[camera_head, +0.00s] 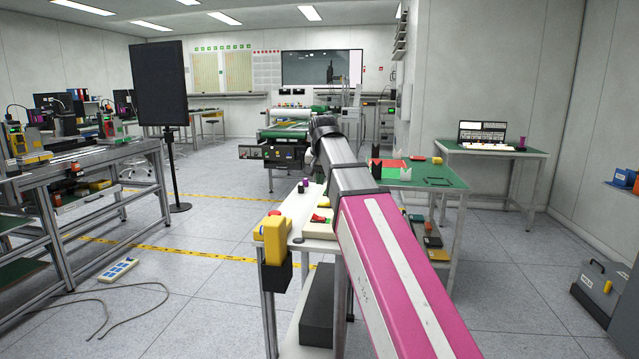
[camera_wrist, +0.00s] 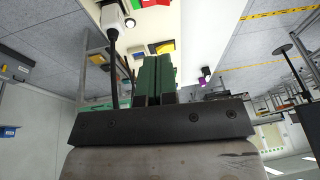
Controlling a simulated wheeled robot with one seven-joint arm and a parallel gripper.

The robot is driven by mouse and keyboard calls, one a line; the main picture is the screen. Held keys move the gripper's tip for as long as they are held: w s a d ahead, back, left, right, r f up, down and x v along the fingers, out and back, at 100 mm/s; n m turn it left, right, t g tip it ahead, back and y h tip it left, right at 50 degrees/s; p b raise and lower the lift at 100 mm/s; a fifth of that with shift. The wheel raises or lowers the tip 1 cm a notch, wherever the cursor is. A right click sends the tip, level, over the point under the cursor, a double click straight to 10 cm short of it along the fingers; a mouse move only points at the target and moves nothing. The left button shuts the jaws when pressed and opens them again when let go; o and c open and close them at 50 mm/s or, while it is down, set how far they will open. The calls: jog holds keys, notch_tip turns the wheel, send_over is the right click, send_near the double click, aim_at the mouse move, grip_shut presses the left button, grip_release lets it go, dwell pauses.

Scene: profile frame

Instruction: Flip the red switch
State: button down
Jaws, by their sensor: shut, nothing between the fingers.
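A small red part (camera_head: 320,218) lies on the narrow white table (camera_head: 300,205), left of my arm; I cannot tell for sure whether it is the red switch. In the wrist view, red and green pieces (camera_wrist: 155,3) are cut off at the top edge of a pale surface. My gripper (camera_wrist: 158,62) shows in the wrist view with its two green fingers together and nothing between them. It is apart from the red piece. In the head view my arm hides the gripper and part of the white table.
A yellow box with a red top (camera_head: 272,232) is fixed at the white table's near corner. Small purple cylinders (camera_head: 303,186) stand on that table. A green-topped table (camera_head: 425,175) is behind it, to the right. A power strip (camera_head: 118,269) and cable lie on the floor at left.

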send_near(315, 216)
jog(key=x, duration=0.3)
jog(key=w+x, duration=0.1)
jog(key=x, duration=0.1)
jog(key=shift+d, duration=0.4)
jog(key=shift+w+a+f, duration=0.15)
jog(key=shift+a+f, duration=0.05)
jog(key=shift+f, duration=0.55)
jog(key=shift+a, duration=0.1)
jog(key=shift+a+f+h, duration=0.1)
jog(key=shift+f+h, duration=0.15)
jog(key=shift+h, duration=0.15)
jog(key=shift+w+a+f+h, duration=0.15)
jog(key=shift+a+f+h, duration=0.05)
jog(key=shift+h, duration=0.2)
jog(key=shift+d, duration=0.2)
